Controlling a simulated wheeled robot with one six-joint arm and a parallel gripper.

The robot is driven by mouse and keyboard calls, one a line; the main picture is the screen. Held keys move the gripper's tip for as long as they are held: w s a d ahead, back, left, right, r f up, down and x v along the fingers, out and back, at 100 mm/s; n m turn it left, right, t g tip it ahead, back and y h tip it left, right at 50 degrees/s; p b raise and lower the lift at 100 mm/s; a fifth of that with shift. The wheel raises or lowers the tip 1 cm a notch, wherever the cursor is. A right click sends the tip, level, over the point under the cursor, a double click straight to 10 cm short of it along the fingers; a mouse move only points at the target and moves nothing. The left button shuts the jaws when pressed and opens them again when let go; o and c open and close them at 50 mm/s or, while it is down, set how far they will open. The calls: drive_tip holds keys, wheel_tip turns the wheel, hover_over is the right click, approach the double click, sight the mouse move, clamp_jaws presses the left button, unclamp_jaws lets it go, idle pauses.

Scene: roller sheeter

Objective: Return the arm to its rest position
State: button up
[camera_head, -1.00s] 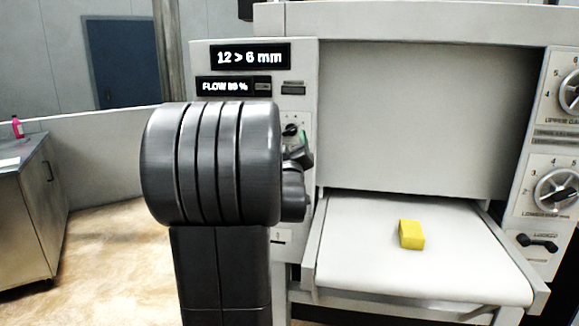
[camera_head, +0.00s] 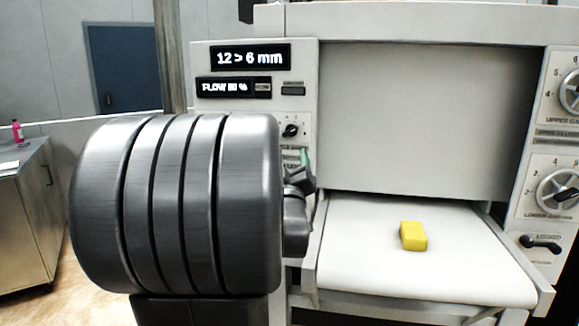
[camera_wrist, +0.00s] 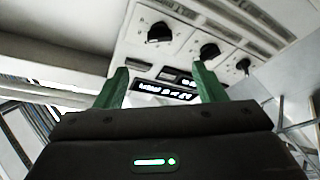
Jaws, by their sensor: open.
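My gripper (camera_wrist: 160,82) shows in the wrist view with its two green fingers spread apart and nothing between them. Beyond the fingers is the sheeter's panel with black knobs (camera_wrist: 160,33) and a lit display (camera_wrist: 172,90). In the head view my dark ribbed arm link fills the lower left and hides most of the gripper. Only a sliver of green finger (camera_head: 305,160) shows beside the machine's left panel, and I cannot tell the gap to it.
The roller sheeter (camera_head: 420,110) stands ahead, its display (camera_head: 249,57) reading "12 > 6 mm". A yellow block (camera_head: 413,236) lies on its white belt (camera_head: 365,265). Dials (camera_head: 558,189) are on the right panel. A metal cabinet (camera_head: 25,220) with a pink bottle (camera_head: 18,131) stands at the left.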

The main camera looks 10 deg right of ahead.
sight(290, 133)
drive_tip(key=shift+w, duration=0.1)
drive_tip(key=p+x, duration=0.3)
drive_tip(key=x, duration=1)
drive_tip(key=shift+w+d+r+p, duration=0.15)
drive_tip(key=shift+w+r+p, duration=0.1)
drive_tip(key=shift+w+p, duration=0.05)
drive_tip(key=shift+s+f, duration=0.1)
